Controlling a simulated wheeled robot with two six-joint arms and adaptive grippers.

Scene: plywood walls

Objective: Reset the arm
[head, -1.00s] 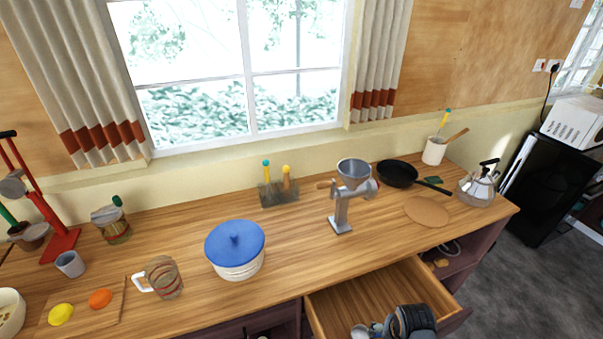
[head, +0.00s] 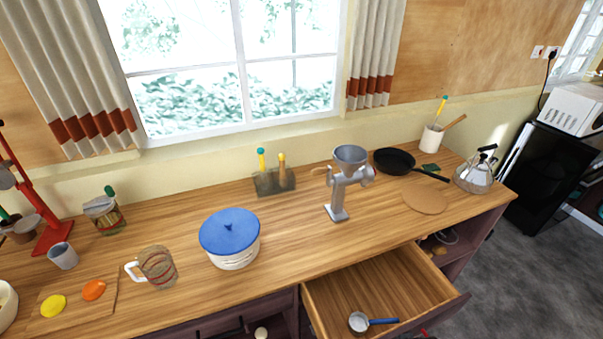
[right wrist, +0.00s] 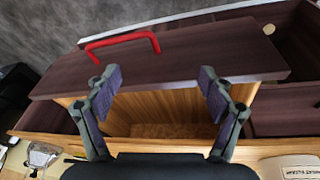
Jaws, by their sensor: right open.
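My right gripper (right wrist: 160,78) is open and empty in the right wrist view, with its two fingers spread over the open drawer. The drawer (head: 430,275) is pulled out from the counter; its dark front (right wrist: 190,58) with a red handle (right wrist: 122,44) shows in the right wrist view. A small saucepan with a blue handle (head: 360,322) lies inside the drawer, apart from any gripper. My right gripper is out of the head view. My left gripper is in neither view.
The wooden counter (head: 290,220) holds a blue-lidded pot (head: 230,240), a metal grinder (head: 342,185), a black frying pan (head: 395,161), a kettle (head: 475,175) and a glass mug (head: 157,267). The counter between pot and grinder is clear.

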